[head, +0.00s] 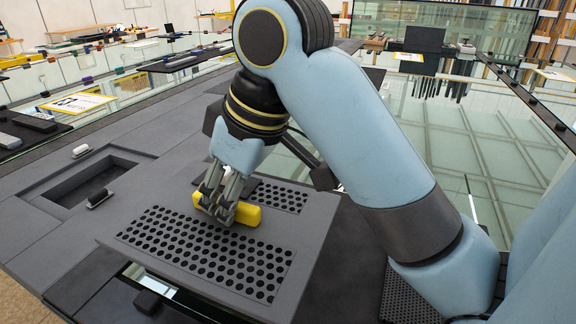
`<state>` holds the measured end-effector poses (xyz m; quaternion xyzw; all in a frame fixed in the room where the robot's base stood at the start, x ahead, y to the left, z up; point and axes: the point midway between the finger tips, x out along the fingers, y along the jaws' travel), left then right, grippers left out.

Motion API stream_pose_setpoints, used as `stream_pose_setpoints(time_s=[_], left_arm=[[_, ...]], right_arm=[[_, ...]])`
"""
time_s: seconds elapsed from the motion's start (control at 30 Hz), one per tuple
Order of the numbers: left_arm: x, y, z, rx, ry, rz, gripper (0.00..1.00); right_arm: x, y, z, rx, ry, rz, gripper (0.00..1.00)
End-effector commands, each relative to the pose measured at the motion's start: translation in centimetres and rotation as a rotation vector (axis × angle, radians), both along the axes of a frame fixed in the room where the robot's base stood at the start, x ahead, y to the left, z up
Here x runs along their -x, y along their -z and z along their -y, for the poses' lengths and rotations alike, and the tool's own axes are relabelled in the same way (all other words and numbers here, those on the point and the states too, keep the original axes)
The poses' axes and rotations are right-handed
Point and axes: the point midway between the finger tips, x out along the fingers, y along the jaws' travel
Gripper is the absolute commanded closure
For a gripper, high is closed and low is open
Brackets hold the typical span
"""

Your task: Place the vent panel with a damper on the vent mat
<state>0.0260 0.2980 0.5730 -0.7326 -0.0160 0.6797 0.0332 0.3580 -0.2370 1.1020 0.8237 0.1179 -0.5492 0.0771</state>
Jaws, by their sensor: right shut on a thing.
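A grey panel with rows of black holes, which looks like the vent panel (108,239), lies in the lower middle of the head view. A yellow bar (246,214) sits across its middle, between two perforated areas. My right gripper (220,211) comes down from above and is shut on this yellow bar. The fingers hide part of the bar. I cannot tell whether the panel is lifted or resting. A dark perforated surface (405,300) shows at the lower right, partly behind my right arm; I cannot tell whether it is the vent mat. My left gripper is not in view.
A rectangular recess (85,180) with small dark and white grips near it lies left of the panel. Glass panes (450,140) spread behind my right arm. A yellow-edged card (78,103) and dark trays lie at the far left. Benches and racks stand at the back.

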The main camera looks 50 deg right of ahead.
Motion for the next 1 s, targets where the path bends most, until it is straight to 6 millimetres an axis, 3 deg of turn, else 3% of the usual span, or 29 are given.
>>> stream_pose_setpoints(time_s=[0.23,0.43,0.53,0.7,0.87,1.0], left_arm=[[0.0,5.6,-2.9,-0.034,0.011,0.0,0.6],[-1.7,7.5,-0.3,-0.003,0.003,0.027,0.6],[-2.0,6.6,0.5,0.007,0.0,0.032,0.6],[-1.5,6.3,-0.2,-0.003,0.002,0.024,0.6],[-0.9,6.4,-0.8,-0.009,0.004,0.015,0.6],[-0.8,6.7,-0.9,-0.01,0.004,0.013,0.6]], right_arm=[[-0.9,2.8,3.2,0.01,-0.001,0.004,1.0],[-1.5,4.0,5.9,0.011,0.002,-0.003,1.0],[-1.8,4.6,7.6,0.01,0.002,-0.009,1.0],[-2.5,5.9,9.6,0.003,0.001,-0.005,1.0],[-2.6,6.6,9.9,-0.002,0.001,-0.003,1.0],[-2.5,8.7,9.8,-0.004,0.002,-0.005,1.0]])
